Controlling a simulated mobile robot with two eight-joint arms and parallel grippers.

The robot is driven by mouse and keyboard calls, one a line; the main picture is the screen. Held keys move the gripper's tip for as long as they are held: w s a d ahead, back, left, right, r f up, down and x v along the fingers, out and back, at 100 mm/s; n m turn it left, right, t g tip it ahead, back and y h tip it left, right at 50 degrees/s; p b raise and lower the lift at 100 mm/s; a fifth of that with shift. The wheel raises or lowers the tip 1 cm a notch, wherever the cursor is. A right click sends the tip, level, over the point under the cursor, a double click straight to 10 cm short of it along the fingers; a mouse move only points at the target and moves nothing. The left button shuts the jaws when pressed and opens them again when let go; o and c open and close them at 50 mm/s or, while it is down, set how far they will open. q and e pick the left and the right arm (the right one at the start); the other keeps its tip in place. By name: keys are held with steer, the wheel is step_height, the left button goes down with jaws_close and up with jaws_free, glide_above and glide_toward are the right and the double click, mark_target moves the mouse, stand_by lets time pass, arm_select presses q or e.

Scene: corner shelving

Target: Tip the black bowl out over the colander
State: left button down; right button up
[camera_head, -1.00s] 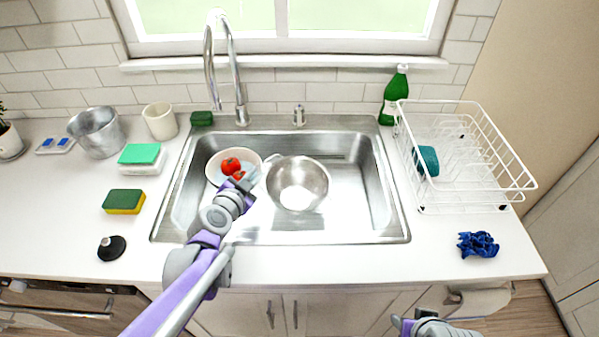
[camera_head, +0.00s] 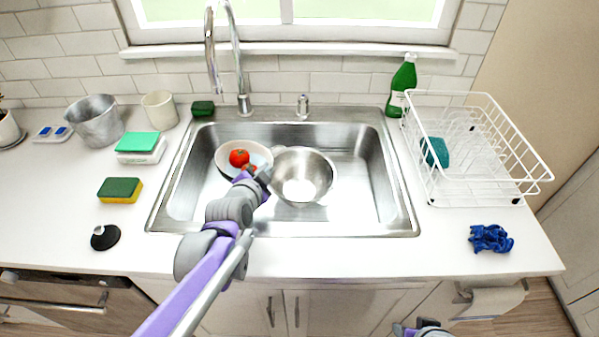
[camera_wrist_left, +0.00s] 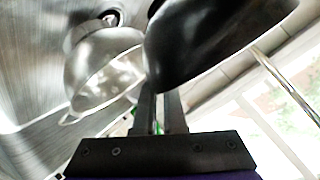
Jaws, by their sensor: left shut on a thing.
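The bowl (camera_head: 228,151), pale inside, holds red tomatoes (camera_head: 239,158). Its dark, glossy outside (camera_wrist_left: 205,40) fills the upper middle of the left wrist view. My left gripper (camera_head: 264,174) is shut on its near right side and holds it over the left part of the sink. The shiny metal colander (camera_head: 303,178) stands in the sink just right of the bowl. It also shows at the left of the wrist view (camera_wrist_left: 95,70), below the held bowl. My right gripper (camera_head: 425,325) only peeks in at the bottom edge; its fingers are unclear.
The steel sink (camera_head: 365,215) surrounds the colander, with free room on its right. The faucet (camera_head: 240,75) rises behind. A white dish rack (camera_head: 480,188) and green bottle (camera_head: 402,85) stand right. Sponges (camera_head: 120,190), a metal bucket (camera_head: 95,122) and a cup (camera_head: 160,110) stand left.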

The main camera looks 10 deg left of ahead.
arm_select(q)
steer(key=shift+w+d+r, duration=0.15)
steer(key=shift+d, duration=0.1)
steer(key=shift+w+d+r+m+g+y+p, duration=0.2)
steer(key=shift+d+m+y+p, duration=0.2)
steer(key=shift+d, duration=0.15)
steer(key=shift+w+d+r+m+g+y+p, duration=0.2)
steer(key=shift+d+m+y+p, duration=0.1)
steer(key=shift+d+m+y, duration=0.15)
steer(key=shift+d+f, duration=0.1)
steer(key=shift+f, duration=0.1)
steer(key=shift+r, duration=0.1)
steer(key=shift+w+d+r+m+g+y+p, duration=0.1)
steer(key=shift+w+d+m+g+y+p, duration=0.15)
steer(key=shift+d, duration=0.2)
steer(key=shift+w+d+m+g+y+p, duration=0.1)
steer(key=shift+d+m+g+y+p, duration=0.1)
steer(key=shift+d+m, duration=0.15)
steer(key=shift+d+f+m+y+b, duration=0.35)
steer(key=shift+f+m+y+b, duration=0.15)
steer(key=shift+f+b, duration=0.1)
stand_by(0.8)
steer(key=shift+w+d+r+m+g+y, duration=0.1)
steer(key=shift+r+m+g+y, duration=0.05)
steer(key=shift+m+g+y, duration=0.45)
stand_by(1.0)
steer(key=shift+d+y+b, duration=0.1)
steer(key=shift+y+b, duration=0.2)
